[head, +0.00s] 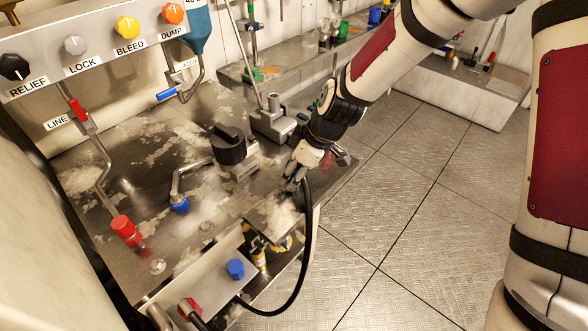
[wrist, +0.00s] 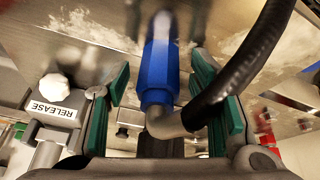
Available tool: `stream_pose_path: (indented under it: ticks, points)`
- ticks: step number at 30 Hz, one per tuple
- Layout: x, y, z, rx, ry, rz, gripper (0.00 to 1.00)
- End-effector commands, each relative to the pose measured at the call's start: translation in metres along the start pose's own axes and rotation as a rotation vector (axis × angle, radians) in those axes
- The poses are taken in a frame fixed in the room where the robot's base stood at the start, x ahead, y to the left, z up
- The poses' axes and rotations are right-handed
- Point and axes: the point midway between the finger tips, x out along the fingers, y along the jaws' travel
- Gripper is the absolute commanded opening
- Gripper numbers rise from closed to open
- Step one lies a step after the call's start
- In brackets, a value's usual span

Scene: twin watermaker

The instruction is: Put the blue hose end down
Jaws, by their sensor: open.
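The blue hose end (wrist: 158,68) lies between the two green finger pads of my gripper (wrist: 160,85) in the wrist view, with a visible gap on each side. A grey elbow joins it to the black hose (wrist: 243,62), which passes over the right pad. In the head view, my gripper (head: 294,178) points down at the right edge of the metal bench top (head: 120,185). The black hose (head: 308,245) hangs from there in a loop down to the lower front. The hose end is mostly hidden by my gripper in the head view, and I cannot tell exactly what it rests on.
A black-topped fitting (head: 228,148) and a grey metal block (head: 273,122) stand close to my gripper. A bent pipe with a blue tip (head: 180,205) and a red-capped valve (head: 126,230) are on the bench. Open floor (head: 400,230) lies to the right.

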Motion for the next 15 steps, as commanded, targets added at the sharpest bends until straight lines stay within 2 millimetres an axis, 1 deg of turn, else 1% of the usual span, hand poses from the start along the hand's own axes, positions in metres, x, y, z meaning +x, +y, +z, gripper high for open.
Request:
stream_pose_path:
  ticks: [5, 12, 15]
  points:
    - [-0.022, 0.001, -0.001, 0.001, 0.002, 0.004, 0.49]
    - [-0.073, 0.001, -0.001, 0.002, 0.001, 0.006, 0.49]
    - [-0.092, 0.001, -0.001, 0.0, 0.001, 0.005, 0.49]
